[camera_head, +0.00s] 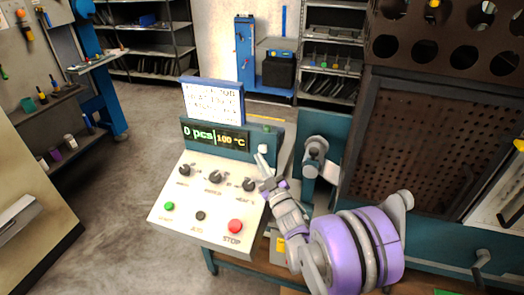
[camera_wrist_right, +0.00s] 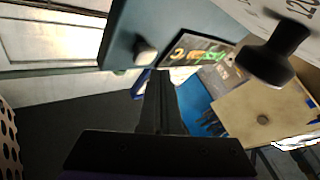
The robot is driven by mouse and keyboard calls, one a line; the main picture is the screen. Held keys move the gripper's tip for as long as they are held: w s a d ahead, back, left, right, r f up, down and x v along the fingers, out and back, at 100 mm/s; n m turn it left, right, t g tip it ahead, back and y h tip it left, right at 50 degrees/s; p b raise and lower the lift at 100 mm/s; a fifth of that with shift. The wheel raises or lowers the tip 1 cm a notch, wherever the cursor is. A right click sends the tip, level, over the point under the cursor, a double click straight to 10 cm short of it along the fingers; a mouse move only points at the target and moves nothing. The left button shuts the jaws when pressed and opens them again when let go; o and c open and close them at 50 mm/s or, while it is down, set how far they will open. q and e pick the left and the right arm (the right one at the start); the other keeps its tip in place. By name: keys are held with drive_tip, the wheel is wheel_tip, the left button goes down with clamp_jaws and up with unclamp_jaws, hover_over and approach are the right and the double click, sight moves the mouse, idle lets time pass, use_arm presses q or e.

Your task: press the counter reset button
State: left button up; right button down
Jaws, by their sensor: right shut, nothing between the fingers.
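The control console (camera_head: 160,211) has a display (camera_head: 215,137) reading "0 pcs" and "100 °C". A small pale button (camera_head: 263,148) sits just right of the display; it also shows in the right wrist view (camera_wrist_right: 145,52). No label on it is readable. My right gripper (camera_head: 262,160) is shut and empty, its tips just below this button in the head view. In the right wrist view the shut fingers (camera_wrist_right: 161,75) end close beside the button; I cannot tell whether they touch it. My left gripper is out of view.
The console's sloped face carries black knobs (camera_head: 215,177), a green button (camera_head: 169,206), a black button (camera_head: 201,215) and a red STOP button (camera_head: 235,226). A sign (camera_head: 213,102) stands behind the display. A teal machine column (camera_head: 322,150) stands close right of my gripper.

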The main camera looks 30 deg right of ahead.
drive_tip(key=s+a, duration=0.3)
drive_tip(key=shift+a, duration=0.3)
idle(0.8)
drive_tip(key=s+a+f+m+g, duration=0.1)
drive_tip(key=s+a+f+g, duration=0.2)
drive_tip(key=s, duration=0.6)
drive_tip(key=s+a+f+m+g+y+p, duration=0.1)
drive_tip(key=s+a+f+g, duration=0.2)
drive_tip(key=s+a+g, duration=0.3)
drive_tip(key=s+a+f+m+g+y+p, duration=0.1)
drive_tip(key=s+a+g, duration=0.4)
drive_tip(key=s, duration=0.7)
drive_tip(key=shift+f+m+g, duration=0.6)
drive_tip(key=shift+f+g, duration=0.3)
drive_tip(key=shift+f, duration=0.05)
